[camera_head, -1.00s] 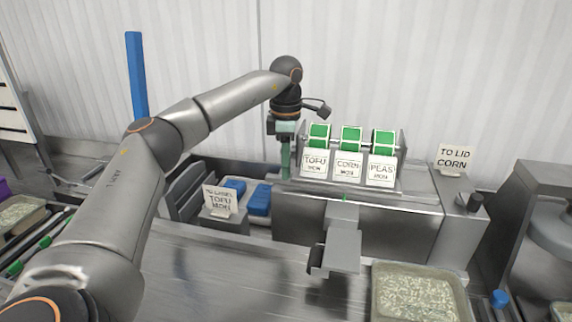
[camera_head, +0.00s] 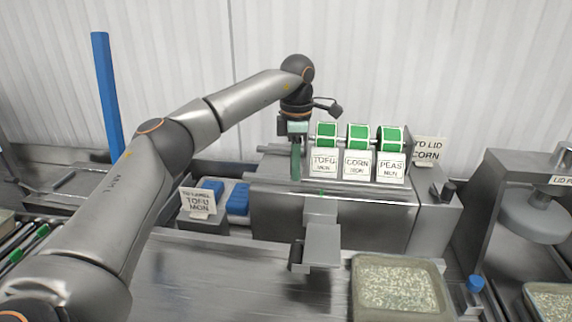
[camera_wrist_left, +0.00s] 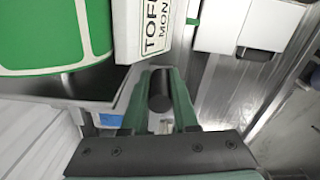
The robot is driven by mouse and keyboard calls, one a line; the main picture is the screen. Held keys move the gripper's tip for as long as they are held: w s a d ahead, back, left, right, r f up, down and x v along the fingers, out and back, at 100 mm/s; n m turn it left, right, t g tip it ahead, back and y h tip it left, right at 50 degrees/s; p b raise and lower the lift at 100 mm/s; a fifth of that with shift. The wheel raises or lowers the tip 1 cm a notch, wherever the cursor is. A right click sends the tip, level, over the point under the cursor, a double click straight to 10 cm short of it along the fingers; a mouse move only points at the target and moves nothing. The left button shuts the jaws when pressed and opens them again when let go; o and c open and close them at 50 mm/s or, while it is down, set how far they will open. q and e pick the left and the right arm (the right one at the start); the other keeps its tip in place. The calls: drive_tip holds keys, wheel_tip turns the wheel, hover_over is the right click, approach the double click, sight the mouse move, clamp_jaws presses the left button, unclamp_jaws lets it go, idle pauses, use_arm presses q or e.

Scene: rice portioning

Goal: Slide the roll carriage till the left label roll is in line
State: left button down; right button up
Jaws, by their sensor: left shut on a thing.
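The roll carriage (camera_head: 400,137) sits on top of the grey label machine and bears three green-edged rolls with white labels hanging in front. The left label roll (camera_head: 326,133), with the TOFU MON label (camera_head: 324,163), stands roughly above the machine's green mark (camera_head: 321,192), a little to its right. The corn roll (camera_head: 358,134) and peas roll (camera_head: 391,136) are further right. My left gripper (camera_head: 296,172) points down at the carriage's left end, shut on a dark round handle (camera_wrist_left: 160,95) between its fingers in the wrist view. My right gripper is out of view.
A flat plate (camera_head: 322,244) juts from the machine's front. A rice tray (camera_head: 400,290) stands at front right. A TOFU MON sign (camera_head: 198,202) and blue blocks (camera_head: 238,198) are left of the machine. The TO LID CORN sign (camera_head: 430,150) is behind the carriage's right end.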

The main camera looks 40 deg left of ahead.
use_arm(q)
drive_tip(key=shift+w+d+r, duration=0.1)
drive_tip(key=shift+d, duration=0.1)
drive_tip(key=c, duration=0.7)
unclamp_jaws()
wheel_tip(320, 180, up, 12)
drive_tip(key=shift+a+r, duration=0.15)
drive_tip(key=shift+r, duration=0.05)
drive_tip(key=shift+f, duration=0.1)
